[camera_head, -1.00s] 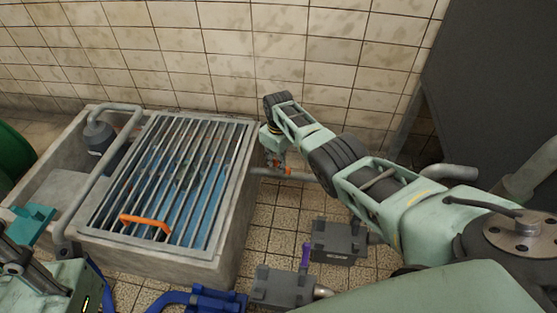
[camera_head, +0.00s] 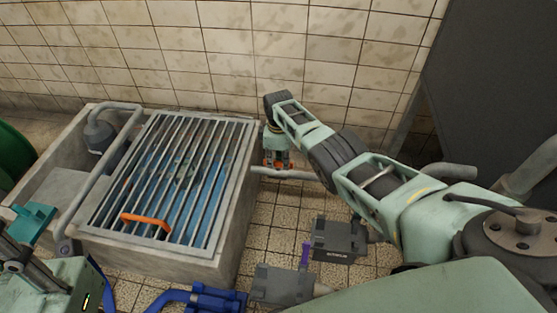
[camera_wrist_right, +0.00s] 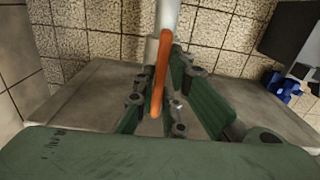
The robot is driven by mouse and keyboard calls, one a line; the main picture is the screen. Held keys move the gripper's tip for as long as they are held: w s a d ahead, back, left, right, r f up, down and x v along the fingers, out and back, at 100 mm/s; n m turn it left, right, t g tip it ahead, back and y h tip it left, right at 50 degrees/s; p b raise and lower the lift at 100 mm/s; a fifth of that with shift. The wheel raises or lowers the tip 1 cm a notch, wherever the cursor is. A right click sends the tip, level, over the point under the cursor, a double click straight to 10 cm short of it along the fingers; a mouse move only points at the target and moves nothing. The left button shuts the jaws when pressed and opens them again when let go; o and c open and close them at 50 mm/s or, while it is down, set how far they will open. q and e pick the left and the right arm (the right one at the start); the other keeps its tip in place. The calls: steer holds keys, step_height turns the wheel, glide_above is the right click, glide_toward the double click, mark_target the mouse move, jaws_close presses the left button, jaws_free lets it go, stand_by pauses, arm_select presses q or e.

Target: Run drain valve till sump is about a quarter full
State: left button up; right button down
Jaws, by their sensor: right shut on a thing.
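The sump is a concrete basin (camera_head: 150,262) at left, under a metal grate (camera_head: 185,122) with an orange handle (camera_head: 145,222). Blue shows between the bars; I cannot read its level. The drain valve's orange lever (camera_wrist_right: 160,75) stands between the fingers of my right gripper (camera_wrist_right: 158,100), which is shut on it. In the head view my right gripper (camera_head: 277,162) is low beside the sump's right wall, at the pipe (camera_head: 295,174), and mostly covers the lever. My left arm enters at the lower left; its gripper (camera_head: 32,220) shows only partly, and its finger opening is unclear.
A grey bent pipe (camera_head: 97,178) runs over the sump's left side. Grey boxes (camera_head: 335,238) and blue piping (camera_head: 200,300) are on the tiled floor at front. A tiled wall (camera_head: 190,50) is behind; a dark panel (camera_head: 490,90) stands at right.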

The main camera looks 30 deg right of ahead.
mark_target(278, 161)
stand_by(0.3)
steer(key=c, duration=1.8)
jaws_free()
steer(key=shift+c, duration=0.2)
step_height(278, 161, up, 12)
